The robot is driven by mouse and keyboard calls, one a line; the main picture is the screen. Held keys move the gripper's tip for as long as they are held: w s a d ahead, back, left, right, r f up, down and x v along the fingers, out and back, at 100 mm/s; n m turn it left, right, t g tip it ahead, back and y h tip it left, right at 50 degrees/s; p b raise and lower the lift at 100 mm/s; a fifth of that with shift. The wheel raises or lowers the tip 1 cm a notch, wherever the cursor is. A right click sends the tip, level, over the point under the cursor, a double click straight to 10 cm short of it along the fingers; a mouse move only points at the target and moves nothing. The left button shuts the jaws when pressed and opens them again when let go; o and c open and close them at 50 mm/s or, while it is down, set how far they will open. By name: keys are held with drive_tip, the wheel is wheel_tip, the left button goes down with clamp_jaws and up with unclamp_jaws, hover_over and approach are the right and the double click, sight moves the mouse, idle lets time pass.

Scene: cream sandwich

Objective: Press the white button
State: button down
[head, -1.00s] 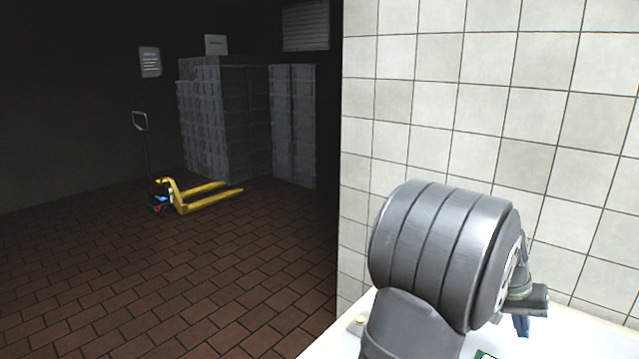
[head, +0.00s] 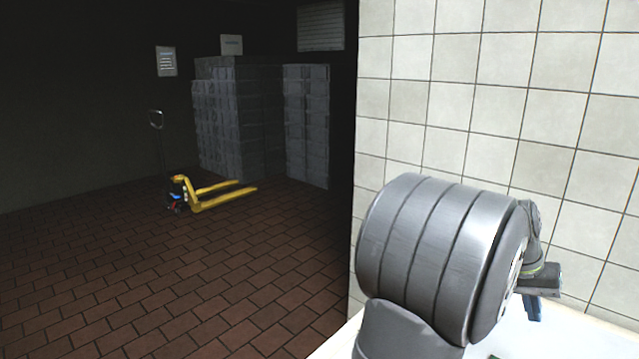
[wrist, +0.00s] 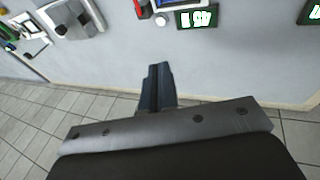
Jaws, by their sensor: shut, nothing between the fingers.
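My gripper (wrist: 159,70) is shut and empty, its dark blue fingers together and reaching over a pale worktop (wrist: 230,65) in the wrist view. In the head view the gripper (head: 533,310) shows small at the right, partly behind my grey arm. A small pale round thing (wrist: 160,20) lies at the top of the wrist view, beside a green lit display (wrist: 197,18). It may be the white button, but it is too small to tell. It sits beyond the fingertips, apart from them.
A red thing (wrist: 165,3) and a dark device (wrist: 142,8) lie close to the pale round thing. A grey machine (wrist: 75,18) is at the upper left. A white tiled wall (head: 480,100) stands behind the arm. A yellow pallet jack (head: 220,195) is on the floor far left.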

idle(0.3)
drive_tip(key=s+d+f+t+y, duration=0.2)
drive_tip(key=s+d+f+t, duration=0.1)
drive_tip(key=d+f, duration=0.3)
drive_tip(key=shift+s+d, duration=0.45)
drive_tip(key=shift+s, duration=0.35)
drive_tip(key=shift+f, duration=0.1)
drive_tip(key=x, duration=1.3)
drive_tip(key=shift+a+f, duration=0.15)
drive_tip(key=shift+a, duration=0.25)
drive_tip(key=shift+s+f, duration=0.1)
drive_tip(key=shift+f, duration=0.2)
drive_tip(key=shift+f, duration=0.15)
